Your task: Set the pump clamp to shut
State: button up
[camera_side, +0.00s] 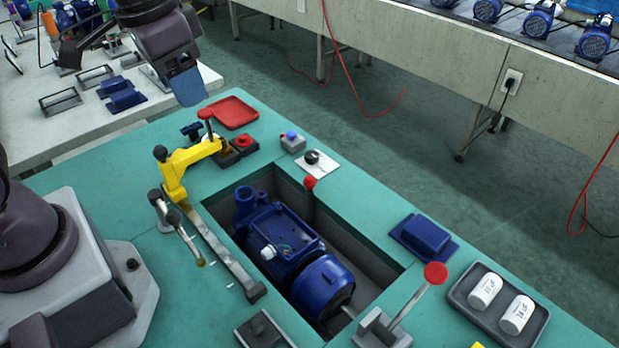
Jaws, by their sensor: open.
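The blue pump (285,245) lies in the rectangular pit of the green bench. A lever with a red ball knob (435,273) rises from a grey metal base (380,330) at the pit's front right end; it tilts up to the right. This may be the pump clamp, but I cannot tell for sure. A yellow arm (190,165) stands at the pit's back left, beside a metal bar (222,250) along the pit's left edge. My gripper (178,90) is open, high at the upper left, apart from the pump and both levers. Its fingers are partly hidden.
A red tray (232,112), a button box (292,142) and a black knob on a white plate (315,160) lie behind the pit. A blue block (424,237) and a grey tray (498,305) with two white cylinders (485,291) are on the right.

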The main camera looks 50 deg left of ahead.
jog(key=w+d+f+m+g, duration=0.1)
jog(key=w+f+m+g, duration=0.1)
jog(key=w+f, duration=0.5)
jog(key=m, duration=0.6)
send_over(310, 178)
notch_tip(310, 178, down, 8)
notch_tip(310, 178, down, 13)
jog(key=shift+r, duration=0.1)
